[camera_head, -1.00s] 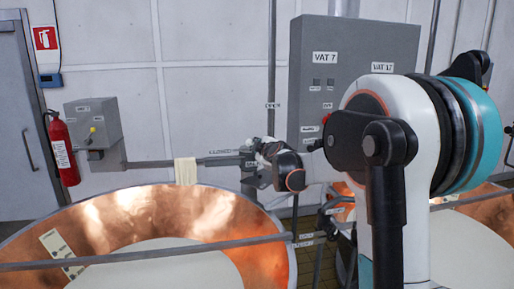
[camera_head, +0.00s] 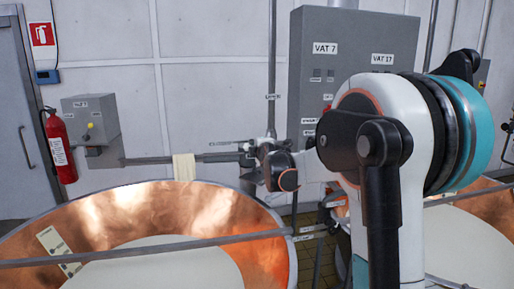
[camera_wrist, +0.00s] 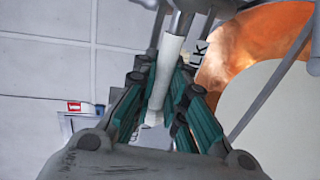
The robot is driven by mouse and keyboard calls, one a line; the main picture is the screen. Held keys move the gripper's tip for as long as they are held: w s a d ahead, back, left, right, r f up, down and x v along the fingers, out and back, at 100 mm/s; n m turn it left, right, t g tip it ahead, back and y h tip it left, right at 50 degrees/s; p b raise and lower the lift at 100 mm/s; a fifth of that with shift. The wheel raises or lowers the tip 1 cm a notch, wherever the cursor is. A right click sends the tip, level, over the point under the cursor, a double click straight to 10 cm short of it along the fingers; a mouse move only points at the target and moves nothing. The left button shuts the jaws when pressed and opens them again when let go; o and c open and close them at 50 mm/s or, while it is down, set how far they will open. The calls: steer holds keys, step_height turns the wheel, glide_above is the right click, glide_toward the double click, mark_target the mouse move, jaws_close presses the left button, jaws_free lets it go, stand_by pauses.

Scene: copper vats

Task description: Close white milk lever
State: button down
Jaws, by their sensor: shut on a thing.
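The white milk lever (camera_wrist: 168,68) shows in the wrist view as a pale rod, running from a grey pipe fitting at the top down between my fingers. My gripper (camera_wrist: 164,84) has its teal fingers on both sides of the lever and is shut on it. In the head view my gripper (camera_head: 258,160) is at the pipe behind the vat's right rim. There the lever is too small and too covered by my gripper to make out.
An open copper vat (camera_head: 105,215) with pale liquid lies below left, crossed by a grey bar (camera_head: 150,253). A grey cabinet (camera_head: 350,60) stands behind my arm. A fire extinguisher (camera_head: 60,150) hangs at far left.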

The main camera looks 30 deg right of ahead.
steer(key=shift+a+f, duration=0.15)
steer(key=shift+a, duration=0.1)
steer(key=c, duration=1.6)
jaws_free()
steer(key=shift+c, duration=0.2)
steer(key=shift+o, duration=0.2)
steer(key=shift+a, duration=0.4)
steer(key=shift+d, duration=0.3)
steer(key=shift+s, duration=0.2)
steer(key=v, duration=1.2)
steer(key=shift+w+a, duration=0.15)
steer(key=shift+a, duration=0.05)
